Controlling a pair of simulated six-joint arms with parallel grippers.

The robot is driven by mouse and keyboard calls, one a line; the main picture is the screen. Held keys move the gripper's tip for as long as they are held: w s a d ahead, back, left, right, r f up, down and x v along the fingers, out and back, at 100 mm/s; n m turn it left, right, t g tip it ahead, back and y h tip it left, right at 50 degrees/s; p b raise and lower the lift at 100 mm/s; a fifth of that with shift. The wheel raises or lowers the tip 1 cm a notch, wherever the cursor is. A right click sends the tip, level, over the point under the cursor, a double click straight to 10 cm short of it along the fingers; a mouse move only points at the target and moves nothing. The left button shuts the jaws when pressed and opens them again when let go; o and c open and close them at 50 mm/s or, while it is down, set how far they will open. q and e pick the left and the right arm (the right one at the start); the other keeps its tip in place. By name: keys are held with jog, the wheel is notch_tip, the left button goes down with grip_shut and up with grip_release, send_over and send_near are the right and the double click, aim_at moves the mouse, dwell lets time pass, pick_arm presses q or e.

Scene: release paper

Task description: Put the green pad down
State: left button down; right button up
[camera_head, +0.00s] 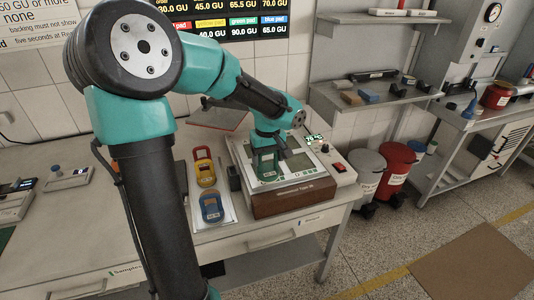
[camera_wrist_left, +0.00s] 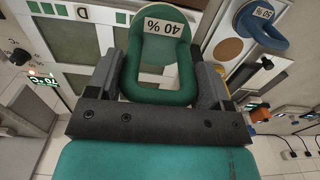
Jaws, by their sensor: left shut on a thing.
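The green pad (camera_head: 267,166) is a loop-handled block with a "40 %" label, which shows upside down in the left wrist view (camera_wrist_left: 158,88). My left gripper (camera_head: 266,144) is shut on its handle, with one finger on each side in the left wrist view (camera_wrist_left: 160,74). The pad is over the left part of the light-topped instrument (camera_head: 325,171) with a brown front. I cannot tell whether its underside touches the surface. My right gripper is not in view.
A yellow pad (camera_head: 205,181) and a blue pad (camera_head: 211,213) stand on a white tray (camera_head: 227,219) left of the instrument. The blue pad also shows in the left wrist view (camera_wrist_left: 261,43). Bins stand beyond the table's right edge.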

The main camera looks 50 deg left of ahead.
pick_arm(q)
jog(key=w+a, duration=0.4)
jog(key=a, duration=0.1)
jog(key=shift+w+f, duration=0.15)
jog(key=shift+f, duration=0.15)
jog(key=shift+w+a+f, duration=0.15)
jog(key=shift+f, duration=0.75)
jog(key=shift+w+a+f, duration=0.15)
jog(key=shift+f, duration=0.75)
jog(key=shift+f, duration=0.15)
grip_release()
notch_tip(320, 180, up, 12)
jog(key=shift+r, duration=0.15)
